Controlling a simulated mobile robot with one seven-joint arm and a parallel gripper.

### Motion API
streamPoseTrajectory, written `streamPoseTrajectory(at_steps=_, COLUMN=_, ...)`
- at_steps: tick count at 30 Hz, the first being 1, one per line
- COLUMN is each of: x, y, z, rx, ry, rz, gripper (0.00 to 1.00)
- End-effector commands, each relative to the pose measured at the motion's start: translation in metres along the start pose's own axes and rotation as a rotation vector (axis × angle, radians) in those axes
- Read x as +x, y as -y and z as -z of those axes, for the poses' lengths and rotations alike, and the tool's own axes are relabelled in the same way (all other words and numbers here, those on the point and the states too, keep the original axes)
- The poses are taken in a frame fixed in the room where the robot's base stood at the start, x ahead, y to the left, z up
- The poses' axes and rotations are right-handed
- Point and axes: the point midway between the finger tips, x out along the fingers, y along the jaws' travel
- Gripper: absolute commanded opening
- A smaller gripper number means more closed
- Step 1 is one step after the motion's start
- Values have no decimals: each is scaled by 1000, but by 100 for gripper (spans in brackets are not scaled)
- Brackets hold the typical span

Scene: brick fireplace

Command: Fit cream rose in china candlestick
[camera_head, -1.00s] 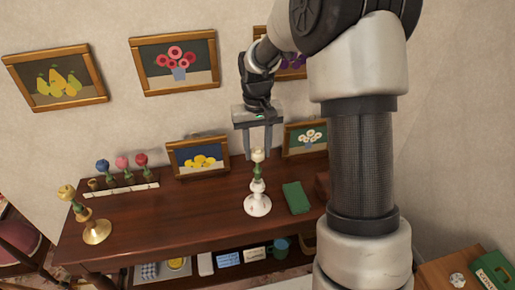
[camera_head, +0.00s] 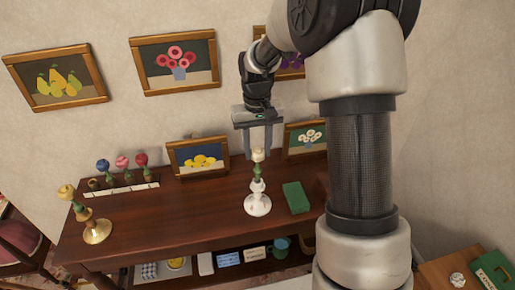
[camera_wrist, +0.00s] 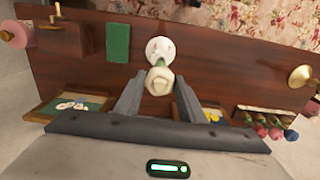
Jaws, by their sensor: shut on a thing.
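The cream rose (camera_head: 258,155) stands upright at the top of the white china candlestick (camera_head: 257,205), its green part just above the candlestick. In the wrist view the rose (camera_wrist: 159,82) shows from above, in line with the candlestick (camera_wrist: 160,48) behind it. My gripper (camera_head: 263,156) points down from above with one finger on each side of the rose, shut on it. In the wrist view my gripper's fingers (camera_wrist: 158,92) flank the bloom. How deep the stem sits in the candlestick is hidden.
A green book (camera_head: 296,197) lies right of the candlestick on the wooden sideboard (camera_head: 190,215). A brass candlestick (camera_head: 97,232) with a yellowish rose stands at the left. A white rack (camera_head: 122,188) holds blue, pink and red roses. Small framed pictures (camera_head: 198,157) lean at the back.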

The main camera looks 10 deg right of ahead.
Motion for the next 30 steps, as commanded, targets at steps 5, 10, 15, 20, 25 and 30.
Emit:
streamPoseTrajectory(at_steps=5, x=0, y=0, z=0, rx=-1, ry=0, rz=0, gripper=20)
streamPoseTrajectory(at_steps=10, x=1, y=0, z=0, rx=0, ry=0, rz=0, gripper=20)
streamPoseTrajectory(at_steps=15, x=5, y=0, z=0, rx=0, ry=0, rz=0, gripper=20)
streamPoseTrajectory(at_steps=20, x=10, y=0, z=0, rx=0, ry=0, rz=0, gripper=20)
streamPoseTrajectory(at_steps=25, x=14, y=0, z=0, rx=0, ry=0, rz=0, gripper=20)
streamPoseTrajectory(at_steps=30, x=18, y=0, z=0, rx=0, ry=0, rz=0, gripper=20)
